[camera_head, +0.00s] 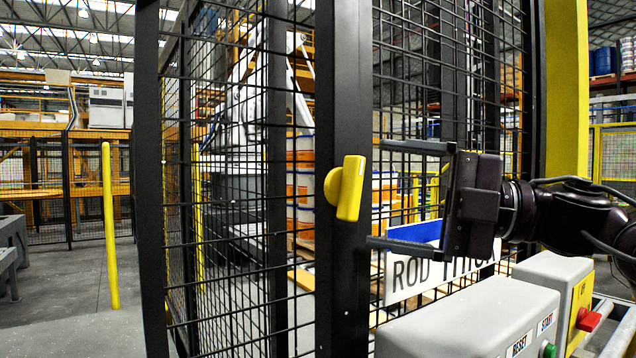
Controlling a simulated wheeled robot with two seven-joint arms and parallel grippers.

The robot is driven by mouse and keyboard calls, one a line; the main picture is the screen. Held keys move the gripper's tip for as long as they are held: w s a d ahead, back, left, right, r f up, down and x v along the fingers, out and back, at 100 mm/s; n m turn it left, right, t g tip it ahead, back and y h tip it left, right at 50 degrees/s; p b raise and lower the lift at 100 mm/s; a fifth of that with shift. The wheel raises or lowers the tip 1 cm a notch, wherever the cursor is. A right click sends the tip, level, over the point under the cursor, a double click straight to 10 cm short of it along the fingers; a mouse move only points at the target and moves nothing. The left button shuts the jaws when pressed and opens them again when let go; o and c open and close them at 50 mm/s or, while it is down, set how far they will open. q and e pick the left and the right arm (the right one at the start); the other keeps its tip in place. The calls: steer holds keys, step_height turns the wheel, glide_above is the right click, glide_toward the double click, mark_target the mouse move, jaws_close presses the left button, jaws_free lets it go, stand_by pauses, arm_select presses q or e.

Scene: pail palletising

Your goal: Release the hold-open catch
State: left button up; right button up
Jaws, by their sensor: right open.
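A yellow catch (349,188), a slanted bar with a rounded knob on its left side, sits on a black upright post (342,290) of the mesh fence, near the middle of the view. My right gripper (375,194) comes in from the right. Its two dark fingers are spread wide, one above the other, and point left toward the catch. Nothing is between them but the view of the mesh behind. The fingertips look to be just right of the catch, apart from it in the picture. My left gripper is not in view.
A mesh panel (222,200) in a black frame stands left of the post. A sign (415,272) hangs behind my right gripper. A grey control box (470,320) with buttons and a box with a red knob (588,319) stand low right. A yellow post (110,225) stands left.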

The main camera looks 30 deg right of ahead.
mark_target(363, 185)
steer(key=w+a+p, duration=0.1)
steer(key=w+a+r+p, duration=0.1)
steer(key=a+p, duration=0.1)
steer(key=shift+r, duration=0.1)
steer(key=p+x, duration=0.1)
steer(key=x, duration=0.2)
steer(key=shift+a+p, duration=0.1)
steer(key=shift+p, duration=0.3)
steer(key=shift+w+a+f, duration=0.1)
steer(key=shift+w+f, duration=0.15)
steer(key=shift+f, duration=0.05)
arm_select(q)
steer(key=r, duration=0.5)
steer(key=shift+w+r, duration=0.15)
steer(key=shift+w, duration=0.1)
arm_select(e)
steer(key=shift+s, duration=0.1)
steer(key=shift+c, duration=1)
steer(key=c, duration=0.8)
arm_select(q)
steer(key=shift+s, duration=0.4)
arm_select(e)
steer(key=shift+f+n+g+h, duration=0.15)
steer(key=shift+n+g+h, duration=0.45)
steer(key=shift+n, duration=0.2)
